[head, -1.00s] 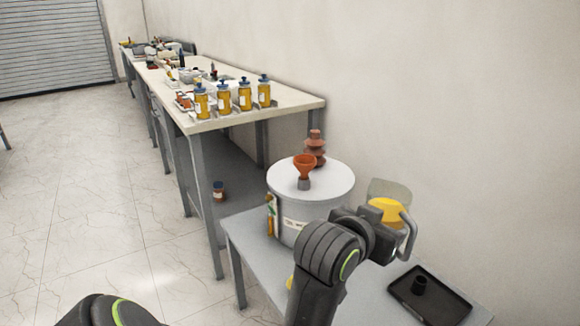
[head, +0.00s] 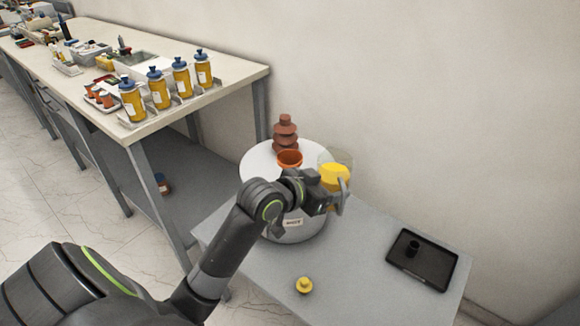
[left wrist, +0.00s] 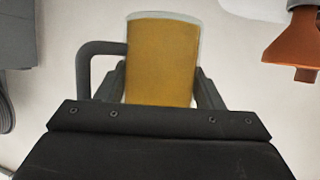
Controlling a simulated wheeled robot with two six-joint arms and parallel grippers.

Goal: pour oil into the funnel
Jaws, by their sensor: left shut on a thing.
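My left gripper (head: 326,198) is shut on a clear beaker of yellow oil (head: 334,175), held over the right side of the white-topped drum (head: 258,158). In the left wrist view the beaker (left wrist: 162,60) sits between the fingers, with a grey handle at its left. The orange-brown funnel (head: 289,158) stands on the drum top, just left of the beaker. The funnel also shows at the upper right of the left wrist view (left wrist: 294,45), apart from the beaker. My forearm hides the funnel's lower part in the head view. My right gripper is not in view.
A ribbed brown bushing (head: 285,135) stands on the drum behind the funnel. A black tray (head: 440,272) with a small black cup lies on the grey table at right. A yellow knob-like piece (head: 304,285) is near the front. Several oil bottles (head: 158,88) stand on the back-left bench.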

